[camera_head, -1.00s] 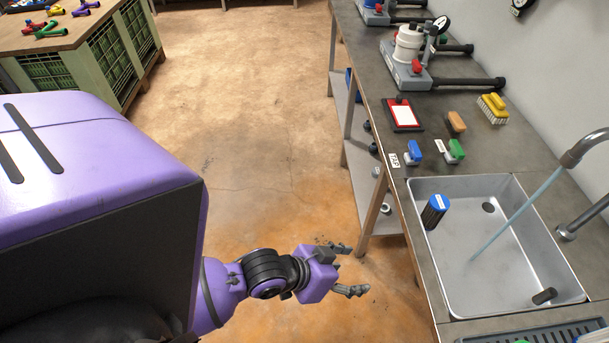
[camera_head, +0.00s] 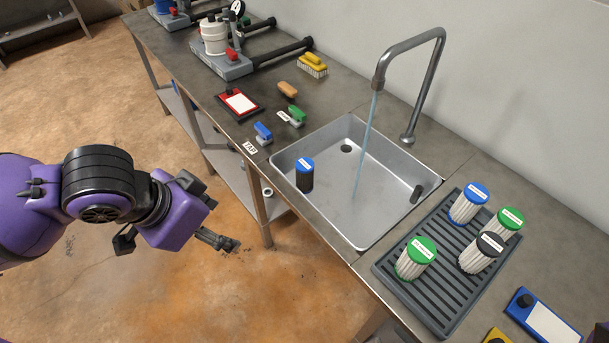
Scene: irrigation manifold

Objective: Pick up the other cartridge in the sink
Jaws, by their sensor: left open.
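A cartridge (camera_head: 305,176) with a blue cap and a dark body stands upright in the left part of the metal sink (camera_head: 388,222). Water runs from the tap into the sink, to the right of the cartridge. My left gripper (camera_head: 217,214) is open and empty, out over the floor to the left of the bench and apart from the sink and the cartridge. My right gripper is not in view.
A dark drying rack (camera_head: 388,269) right of the sink holds several white cartridges with blue, green and black caps. The tap (camera_head: 412,46) arches over the sink. Brushes, a red-framed board (camera_head: 239,103) and manifold fittings (camera_head: 222,62) occupy the bench behind.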

